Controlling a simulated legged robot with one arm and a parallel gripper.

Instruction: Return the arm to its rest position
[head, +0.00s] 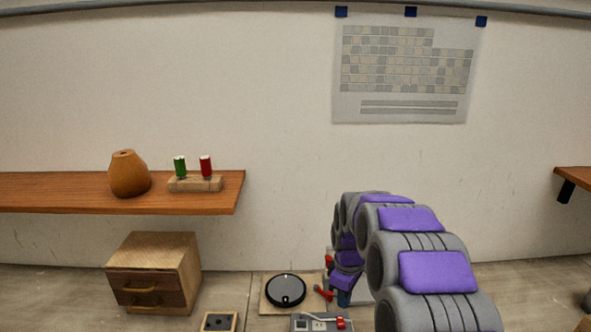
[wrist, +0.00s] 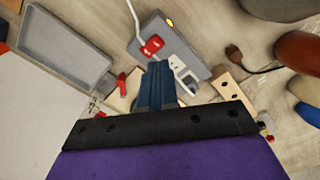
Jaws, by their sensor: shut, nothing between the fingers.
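My arm reaches forward and down at the right of the head view, bent over, with purple pads on its grey links. My gripper (head: 344,298) ends low near the floor items, partly hidden by the arm. In the wrist view its blue fingers (wrist: 157,75) are together with nothing between them. They point toward a grey plate (wrist: 172,28) bearing a red clip (wrist: 152,45) and a white cable. Whether the fingertips touch the plate I cannot tell. The grey unit (head: 308,324) with red parts also shows at the bottom of the head view.
A black disc (head: 286,289) lies on a wooden board left of my gripper. A wooden drawer cabinet (head: 155,272) stands farther left, below a shelf (head: 70,193) with a vase (head: 128,176). The wrist view shows a grey tray (wrist: 65,50) and a dark plug (wrist: 234,52).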

